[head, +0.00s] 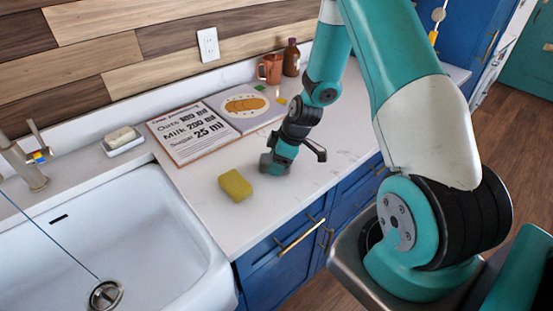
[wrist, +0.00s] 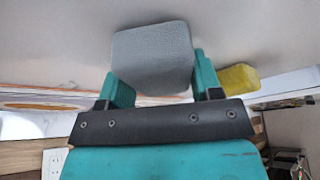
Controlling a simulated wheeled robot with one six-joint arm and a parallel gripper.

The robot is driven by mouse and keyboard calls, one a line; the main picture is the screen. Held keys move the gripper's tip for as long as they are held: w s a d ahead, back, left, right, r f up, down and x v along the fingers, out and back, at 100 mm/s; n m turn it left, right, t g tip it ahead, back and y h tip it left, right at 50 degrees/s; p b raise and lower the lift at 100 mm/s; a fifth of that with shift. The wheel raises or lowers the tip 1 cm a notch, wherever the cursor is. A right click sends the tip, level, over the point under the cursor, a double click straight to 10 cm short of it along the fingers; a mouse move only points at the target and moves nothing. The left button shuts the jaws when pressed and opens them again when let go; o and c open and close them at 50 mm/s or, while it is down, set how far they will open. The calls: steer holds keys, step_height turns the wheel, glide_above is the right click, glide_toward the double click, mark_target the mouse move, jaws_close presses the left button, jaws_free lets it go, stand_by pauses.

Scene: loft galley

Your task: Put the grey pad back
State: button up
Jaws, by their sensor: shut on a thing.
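The grey pad (wrist: 152,52) fills the space between the two teal fingers in the wrist view. It is a flat, rounded block. My gripper (wrist: 155,78) is shut on it. In the head view my gripper (head: 276,163) points down at the white counter, to the right of the yellow sponge and in front of the open book. The pad is hard to make out there against the gripper's dark end. I cannot tell whether it touches the counter.
A yellow sponge (head: 235,185) lies on the counter (head: 213,208) near the sink (head: 150,230); it also shows in the wrist view (wrist: 238,78). An open recipe book (head: 190,150), an orange mug (head: 270,68), a brown bottle (head: 291,58) and a soap dish (head: 124,144) stand behind.

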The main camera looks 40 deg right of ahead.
steer(key=o, duration=0.9)
steer(key=shift+f, duration=0.1)
steer(key=b+v, duration=0.3)
steer(key=v, duration=0.8)
steer(key=s+a+r+g, duration=0.1)
steer(key=s+a+r, duration=0.2)
steer(key=a+r, duration=0.7)
steer(key=s+a+r, duration=0.1)
steer(key=s+a, duration=0.4)
steer(key=s+a+r+m+g, duration=0.1)
steer(key=s+a+r, duration=0.1)
steer(key=s+a, duration=0.3)
steer(key=s+a+r+m+g, duration=0.1)
steer(key=s+a, duration=0.4)
steer(key=s, duration=0.1)
steer(key=shift+s+a+r+y, duration=0.1)
steer(key=shift+a+r+y, duration=0.2)
steer(key=shift+a+y, duration=0.1)
